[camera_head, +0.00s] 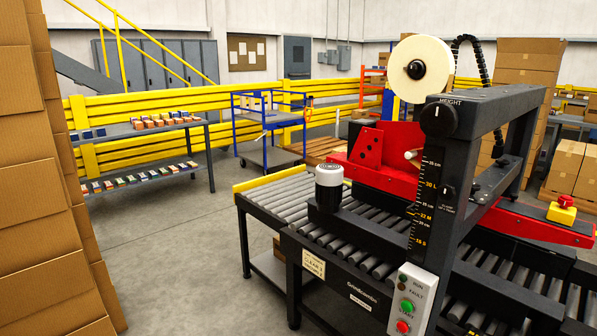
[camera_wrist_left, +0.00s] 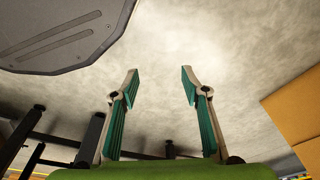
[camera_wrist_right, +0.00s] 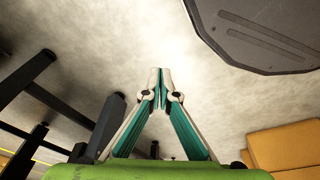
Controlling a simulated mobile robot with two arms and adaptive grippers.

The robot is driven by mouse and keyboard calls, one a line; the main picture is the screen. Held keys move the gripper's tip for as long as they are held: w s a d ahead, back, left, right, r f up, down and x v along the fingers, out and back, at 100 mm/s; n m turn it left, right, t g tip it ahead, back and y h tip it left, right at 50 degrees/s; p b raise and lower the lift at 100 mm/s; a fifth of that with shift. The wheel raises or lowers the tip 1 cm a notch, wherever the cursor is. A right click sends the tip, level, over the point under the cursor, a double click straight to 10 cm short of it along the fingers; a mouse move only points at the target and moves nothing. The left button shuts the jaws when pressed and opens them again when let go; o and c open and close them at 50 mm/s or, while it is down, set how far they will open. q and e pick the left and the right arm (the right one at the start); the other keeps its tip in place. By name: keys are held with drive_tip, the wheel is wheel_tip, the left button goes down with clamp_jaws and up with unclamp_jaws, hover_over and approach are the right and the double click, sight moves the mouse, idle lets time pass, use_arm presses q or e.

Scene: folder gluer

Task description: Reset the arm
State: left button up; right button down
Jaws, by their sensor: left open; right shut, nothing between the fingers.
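My left gripper (camera_wrist_left: 160,75) shows in the left wrist view with its two teal-padded fingers spread apart. It is empty, with bare concrete floor beyond the fingertips. My right gripper (camera_wrist_right: 160,72) shows in the right wrist view with its fingertips together and nothing between them. It also has concrete floor beyond it. Neither arm nor gripper shows in the head view. The dark rounded plate at the top of both wrist views looks like part of my own base.
A black taping machine (camera_head: 440,130) with a roller conveyor (camera_head: 285,198) stands at the right. Stacked flat cardboard (camera_head: 35,180) rises at the left edge. A grey shelf table (camera_head: 140,133) and blue cart (camera_head: 265,150) stand farther back by yellow rails (camera_head: 225,100). The floor (camera_head: 180,255) between is clear.

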use_arm(q)
drive_tip(key=s+a+f+p, duration=0.1)
drive_tip(key=s+f+p, duration=0.2)
drive_tip(key=s, duration=0.5)
drive_tip(key=s+a+f+g+p, duration=0.1)
drive_tip(key=s+a+f+p, duration=0.1)
drive_tip(key=s, duration=0.6)
drive_tip(key=shift+f+p, duration=0.6)
drive_tip(key=shift+f, duration=0.35)
use_arm(e)
drive_tip(key=s+d+f, duration=0.1)
drive_tip(key=s+f, duration=0.1)
drive_tip(key=s, duration=0.3)
drive_tip(key=s+d+f, duration=0.1)
drive_tip(key=s+f, duration=0.1)
drive_tip(key=s, duration=0.3)
drive_tip(key=s+d+f+g, duration=0.1)
drive_tip(key=s+f, duration=0.2)
drive_tip(key=s, duration=0.3)
use_arm(q)
drive_tip(key=shift+s, duration=0.1)
use_arm(e)
drive_tip(key=shift+s, duration=0.1)
